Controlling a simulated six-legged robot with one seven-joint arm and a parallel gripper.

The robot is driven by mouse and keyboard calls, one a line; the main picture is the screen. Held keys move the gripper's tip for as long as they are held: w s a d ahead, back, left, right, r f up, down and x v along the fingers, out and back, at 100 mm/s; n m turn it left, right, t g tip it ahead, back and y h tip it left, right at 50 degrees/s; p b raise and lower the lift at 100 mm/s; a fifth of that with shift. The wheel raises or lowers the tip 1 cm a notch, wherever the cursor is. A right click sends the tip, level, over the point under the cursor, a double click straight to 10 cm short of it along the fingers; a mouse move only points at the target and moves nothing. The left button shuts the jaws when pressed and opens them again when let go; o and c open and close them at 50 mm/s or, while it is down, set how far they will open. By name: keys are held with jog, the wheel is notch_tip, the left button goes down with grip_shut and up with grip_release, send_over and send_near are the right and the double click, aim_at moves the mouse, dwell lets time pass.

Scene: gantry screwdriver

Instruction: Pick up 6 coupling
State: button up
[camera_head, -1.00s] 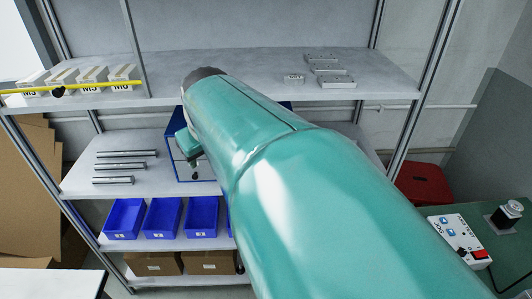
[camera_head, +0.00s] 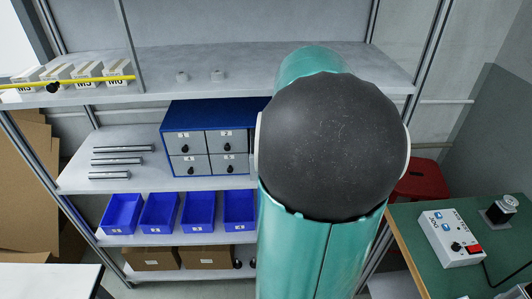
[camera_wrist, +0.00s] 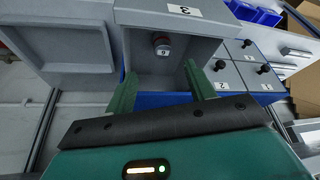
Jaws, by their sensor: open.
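A small dark and grey cylindrical piece marked 6, apparently the coupling (camera_wrist: 162,45), sits inside a grey open box shape labelled 3, apparently a pulled-out drawer (camera_wrist: 157,18), in the wrist view. My gripper (camera_wrist: 158,80) is open, with two green fingers, one at the left and one at the right of the drawer's opening. The coupling lies beyond the fingertips and between them in the picture; nothing is between the fingers. In the head view my arm hides my gripper, the coupling and the pulled-out drawer.
The blue cabinet (camera_head: 218,112) has grey numbered drawers with dark knobs. Blue bins (camera_head: 160,212) sit below. The drawer walls are close to my fingers.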

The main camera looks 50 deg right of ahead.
jog(key=x, duration=0.9)
jog(key=shift+w+a+f, duration=0.1)
jog(key=shift+w+f, duration=0.15)
jog(key=c, duration=1.1)
